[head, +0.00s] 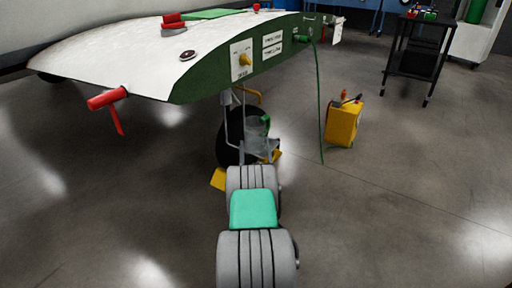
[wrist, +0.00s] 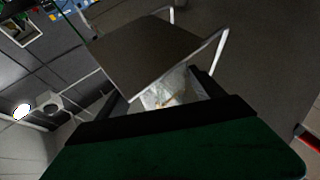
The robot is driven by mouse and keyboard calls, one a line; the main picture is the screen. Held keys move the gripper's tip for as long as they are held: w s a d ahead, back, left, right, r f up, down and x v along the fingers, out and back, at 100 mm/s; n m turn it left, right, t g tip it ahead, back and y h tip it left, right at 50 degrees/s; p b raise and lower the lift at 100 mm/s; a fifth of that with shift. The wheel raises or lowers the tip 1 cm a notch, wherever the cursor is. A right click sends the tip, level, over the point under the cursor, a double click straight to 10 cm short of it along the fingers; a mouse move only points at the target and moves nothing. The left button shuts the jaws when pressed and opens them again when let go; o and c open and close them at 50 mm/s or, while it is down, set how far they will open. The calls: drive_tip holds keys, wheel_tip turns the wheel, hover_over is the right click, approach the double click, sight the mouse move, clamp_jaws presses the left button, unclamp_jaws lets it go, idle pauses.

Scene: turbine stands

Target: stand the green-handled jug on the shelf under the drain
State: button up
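The clear jug (head: 256,138) with its green handle (head: 266,122) shows in the head view beyond the end of my arm, beside the black wheel and a metal frame. My gripper (wrist: 160,95) is in the wrist view, its two dark fingers apart. A pale translucent surface between them looks like part of the jug; whether the fingers touch it is unclear. A flat grey-brown plate on a pale tube frame, apparently the shelf (wrist: 150,50), lies just past the fingers. My arm hides the gripper in the head view. A yellow bent pipe (head: 252,93), possibly the drain, is above the jug.
The white and green wing (head: 205,65) overhangs the left, with a red handle (head: 108,98) sticking out. A black wheel (head: 231,135) and yellow chocks (head: 218,180) stand close by. A yellow can (head: 342,123) and a hanging green hose (head: 319,110) are to the right.

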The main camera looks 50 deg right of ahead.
drive_tip(key=o, duration=0.4)
drive_tip(key=shift+r, duration=0.2)
drive_tip(key=shift+s+a+p, duration=0.15)
drive_tip(key=shift+p, duration=0.15)
drive_tip(key=p+v, duration=0.1)
drive_tip(key=v, duration=1)
drive_tip(key=shift+s+a+f, duration=0.2)
